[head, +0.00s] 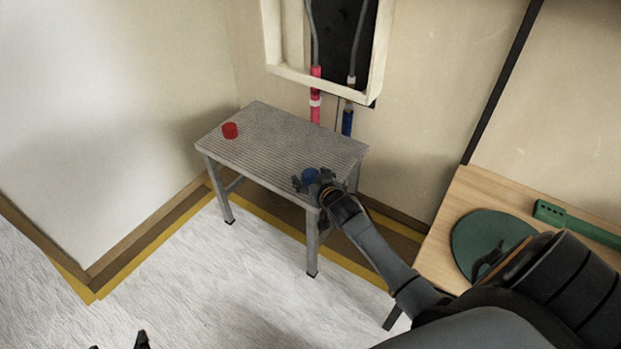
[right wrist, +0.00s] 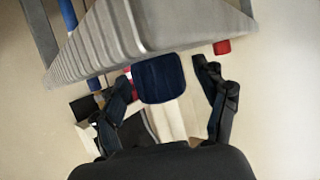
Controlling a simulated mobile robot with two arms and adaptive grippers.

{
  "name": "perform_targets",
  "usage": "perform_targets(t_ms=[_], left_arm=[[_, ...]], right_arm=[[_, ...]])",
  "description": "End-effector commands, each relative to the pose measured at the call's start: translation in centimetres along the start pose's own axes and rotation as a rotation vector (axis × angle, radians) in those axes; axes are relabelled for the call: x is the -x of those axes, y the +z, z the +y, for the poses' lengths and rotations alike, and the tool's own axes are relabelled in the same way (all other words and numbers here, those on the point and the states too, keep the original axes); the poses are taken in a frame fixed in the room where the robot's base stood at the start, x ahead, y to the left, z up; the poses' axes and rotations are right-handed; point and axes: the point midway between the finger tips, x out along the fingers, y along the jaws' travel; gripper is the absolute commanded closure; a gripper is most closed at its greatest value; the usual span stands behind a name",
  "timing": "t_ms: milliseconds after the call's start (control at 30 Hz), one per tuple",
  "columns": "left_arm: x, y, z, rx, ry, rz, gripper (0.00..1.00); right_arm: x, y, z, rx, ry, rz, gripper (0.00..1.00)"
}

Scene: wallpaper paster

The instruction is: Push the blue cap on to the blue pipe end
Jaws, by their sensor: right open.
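The blue cap (head: 310,175) is at the front right corner of the ridged grey table (head: 285,140). My right gripper (head: 312,185) is open around it. In the right wrist view the cap (right wrist: 161,78) lies between the spread fingers (right wrist: 163,75), with a gap to the right finger; whether the left finger touches it I cannot tell. The blue pipe end (head: 347,122) hangs at the wall behind the table's right side, below a wall box. Dark tips at the bottom left of the head view look like my left gripper (head: 120,346), mostly cut off.
A red cap (head: 230,130) stands at the table's left. A red pipe (head: 316,103) hangs left of the blue one, below the recessed wall box (head: 377,70). A wooden desk (head: 452,222) with a green round mat (head: 475,238) is at right. The table's middle is clear.

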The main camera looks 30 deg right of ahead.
Motion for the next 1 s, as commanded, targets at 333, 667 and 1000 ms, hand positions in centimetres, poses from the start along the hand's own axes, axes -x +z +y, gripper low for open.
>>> perform_targets(t_ms=[333, 667, 1000], left_arm=[[0.0, 0.0, 0.0, 0.000, 0.000, -0.002, 0.32], [0.0, 0.1, 0.0, 0.000, -0.001, -0.006, 0.32], [1.7, 4.4, -0.6, 0.004, -0.013, -0.233, 0.32]], right_arm=[[0.0, 0.0, 0.0, 0.000, 0.000, 0.000, 0.82], [0.1, -0.1, 0.0, 0.000, 0.000, 0.001, 0.82], [0.8, -2.0, 0.0, 0.000, 0.000, 0.002, 0.82]])
